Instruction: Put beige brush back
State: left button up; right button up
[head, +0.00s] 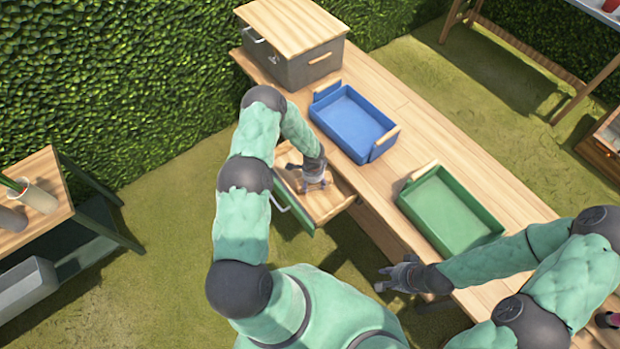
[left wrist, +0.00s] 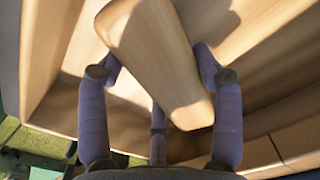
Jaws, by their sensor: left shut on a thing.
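My left gripper (head: 316,184) reaches down into the open wooden drawer (head: 330,207) under the table's near side. In the left wrist view, its purple fingers (left wrist: 158,65) are closed around a beige wooden piece (left wrist: 150,45), which I take to be the beige brush. The piece is tilted, and its bristles are not seen. In the head view the hand largely hides it. The drawer's pale wooden walls surround the hand. My right gripper (head: 390,277) is empty, its fingers spread, in front of the table's near edge.
A blue tray (head: 322,94) and a green tray (head: 410,184) stand on the wooden table (head: 400,92). A grey box with a wooden lid (head: 290,27) stands at the far end. A side table with pots (head: 38,198) is at left. Grass lies between.

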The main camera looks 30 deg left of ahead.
pick_arm(q)
jog(key=w+a, duration=0.2)
jog(key=a, duration=0.1)
jog(key=shift+w+b, duration=0.2)
jog(key=shift+b, duration=0.15)
jog(key=shift+s+d+f, duration=0.1)
jog(key=shift+d+f, duration=0.05)
jog(key=shift+f, duration=0.45)
jog(key=shift+f+b, duration=0.15)
jog(key=shift+b, duration=0.2)
jog(key=o, duration=1.1)
